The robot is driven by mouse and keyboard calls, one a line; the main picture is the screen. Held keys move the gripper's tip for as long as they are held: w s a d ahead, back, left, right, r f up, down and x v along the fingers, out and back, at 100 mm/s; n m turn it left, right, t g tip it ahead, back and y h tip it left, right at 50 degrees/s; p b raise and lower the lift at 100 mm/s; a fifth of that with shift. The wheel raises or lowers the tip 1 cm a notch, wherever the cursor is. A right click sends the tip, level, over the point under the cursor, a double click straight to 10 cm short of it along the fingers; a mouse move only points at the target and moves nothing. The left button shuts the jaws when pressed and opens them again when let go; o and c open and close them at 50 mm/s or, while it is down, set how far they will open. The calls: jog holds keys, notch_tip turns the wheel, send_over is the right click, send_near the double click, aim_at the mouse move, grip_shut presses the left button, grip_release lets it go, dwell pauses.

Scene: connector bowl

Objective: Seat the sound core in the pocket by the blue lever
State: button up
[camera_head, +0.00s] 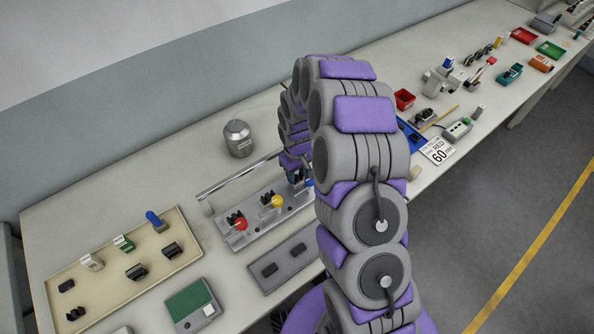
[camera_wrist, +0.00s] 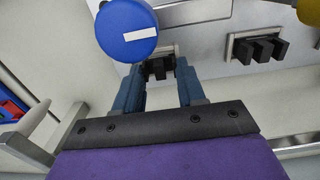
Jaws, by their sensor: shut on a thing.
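The blue lever (camera_wrist: 127,30) shows in the wrist view as a round blue knob with a white stripe, just left of and above my fingertips. My gripper (camera_wrist: 157,80) has its two blue fingers around a black core (camera_wrist: 158,67) and is shut on it. The core is at the pocket beside the blue lever; the fingers partly hide it, and I cannot tell how deep it sits. In the head view my arm covers most of the blue lever's end of the grey fixture (camera_head: 258,232).
On the fixture are a red lever (camera_head: 240,223) and a yellow lever (camera_head: 278,201) with black cores beside them. A beige tray (camera_head: 100,262) with several connectors lies left. A metal rod (camera_head: 238,175) runs behind the fixture. A grey block (camera_head: 284,268) lies in front.

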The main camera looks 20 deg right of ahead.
jog(key=shift+d, duration=0.3)
jog(key=o, duration=1.1)
jog(key=shift+d, duration=0.3)
jog(key=shift+o, duration=0.2)
jog(key=shift+a, duration=0.4)
jog(key=shift+r, duration=0.15)
notch_tip(320, 180, up, 16)
jog(key=p, duration=0.2)
jog(key=s+r+m+b, duration=0.1)
jog(key=s+r, duration=0.4)
jog(key=s, duration=0.3)
jog(key=s+r+m, duration=0.1)
jog(key=s+r, duration=0.4)
jog(key=s, duration=0.3)
jog(key=s+m+g+b, duration=0.1)
jog(key=s+m, duration=0.1)
jog(key=s, duration=1.8)
jog(key=shift+d+r+m+g, duration=0.15)
jog(key=shift+r+m+g, duration=0.15)
jog(key=shift+g, duration=0.1)
